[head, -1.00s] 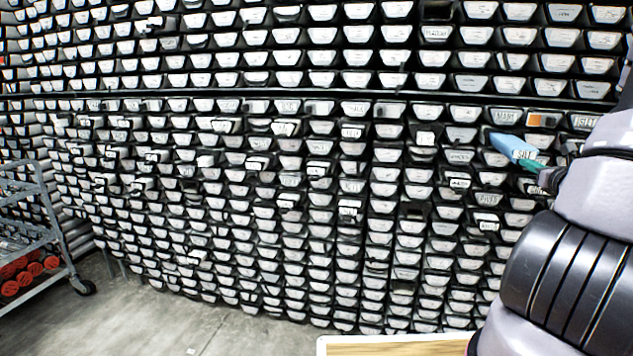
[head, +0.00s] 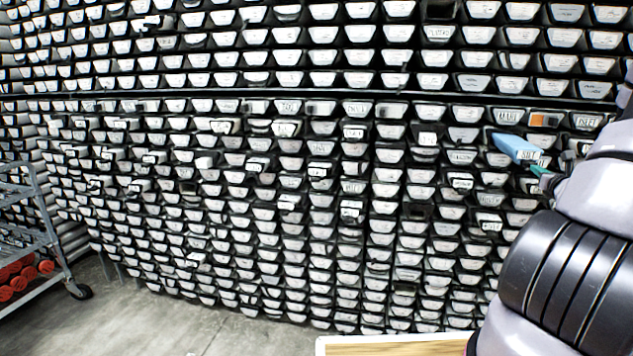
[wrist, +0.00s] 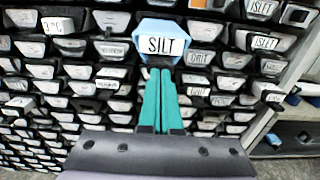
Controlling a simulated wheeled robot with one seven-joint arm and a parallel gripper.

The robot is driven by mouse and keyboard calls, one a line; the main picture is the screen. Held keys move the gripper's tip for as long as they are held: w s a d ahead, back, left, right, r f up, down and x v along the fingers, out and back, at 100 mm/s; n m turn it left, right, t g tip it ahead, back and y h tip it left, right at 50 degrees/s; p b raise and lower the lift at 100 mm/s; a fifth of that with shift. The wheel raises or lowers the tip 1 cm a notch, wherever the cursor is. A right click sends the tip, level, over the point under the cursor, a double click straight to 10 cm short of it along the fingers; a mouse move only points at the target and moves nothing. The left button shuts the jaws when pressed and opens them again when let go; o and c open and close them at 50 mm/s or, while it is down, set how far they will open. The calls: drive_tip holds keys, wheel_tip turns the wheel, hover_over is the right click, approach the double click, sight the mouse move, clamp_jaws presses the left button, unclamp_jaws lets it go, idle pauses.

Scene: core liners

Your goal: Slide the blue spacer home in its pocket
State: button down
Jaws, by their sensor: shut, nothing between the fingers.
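The blue spacer (head: 515,147) sticks out of a pocket in the wall at the right of the head view. In the wrist view its near end (wrist: 172,28) is at the top centre, with a white label reading SILT. My gripper (head: 537,169) has teal fingers, which lie side by side and shut with nothing between them. In the wrist view the fingertips (wrist: 160,70) end just below the labelled face; I cannot tell whether they touch it. The pocket's inside is hidden behind the spacer.
The wall (head: 300,190) is packed with rows of black pockets holding white-labelled ends, several of which stick out. An orange piece (head: 543,119) sits just above the blue spacer. A grey cart (head: 30,230) with red cylinders stands at the left. The floor (head: 170,315) beside it is clear.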

sight(530, 163)
idle(0.3)
drive_tip(key=shift+a+x, duration=0.2)
drive_tip(key=shift+x, duration=2.5)
drive_tip(key=shift+d+x, duration=0.15)
drive_tip(key=shift+x, duration=1.35)
drive_tip(key=shift+d+x, duration=0.15)
drive_tip(key=shift+x, duration=2.25)
drive_tip(key=shift+w+a+r, duration=0.1)
drive_tip(key=shift+w+a, duration=0.15)
drive_tip(key=shift+w, duration=0.25)
drive_tip(key=shift+s+a, duration=0.3)
drive_tip(key=shift+v, duration=1.2)
drive_tip(key=shift+s+d, duration=0.2)
drive_tip(key=shift+s, duration=0.3)
